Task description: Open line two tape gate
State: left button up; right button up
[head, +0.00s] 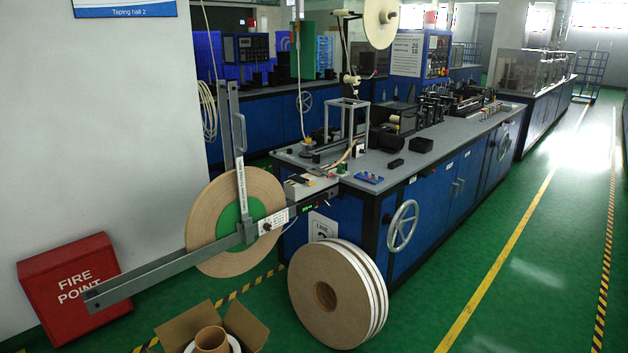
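A tan tape reel (207,217) with a green centre hangs upright at the near end of the blue machine line. A narrow grey gate bar (243,195) with a white label and a looped handle (241,128) stands upright in front of the reel. Its lower end meets a long grey arm (150,272) that crosses the reel and sticks out to the lower left. A sign reading "LINE" (321,226) is on the machine's end; the reels below partly hide its number. Neither of my grippers is in view.
Several spare tape reels (325,300) stand on the floor against the machine. An open carton (245,325) and a red fire point box (75,290) are at the lower left. A handwheel (402,226) juts from the machine's side. The green aisle (530,260) at right is clear.

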aim_at(294, 178)
jog(key=i+l, duration=0.25)
jog(key=l, duration=0.15)
jog(key=i+l+u, duration=0.15)
jog(key=i+l, duration=0.15)
jog(key=l, duration=0.15)
jog(key=i+l, duration=0.25)
jog(key=l, duration=0.2)
jog(key=i+l+u, duration=0.1)
jog(key=i+l, duration=0.15)
jog(key=l, duration=0.2)
jog(key=i+l, duration=0.25)
jog(key=l, duration=0.25)
jog(key=i+l+u, duration=0.15)
jog(key=l, duration=0.3)
jog(key=i+l, duration=0.3)
jog(key=l, duration=0.2)
jog(key=i+l+u, duration=0.1)
jog(key=l, duration=0.4)
jog(key=i, duration=0.1)
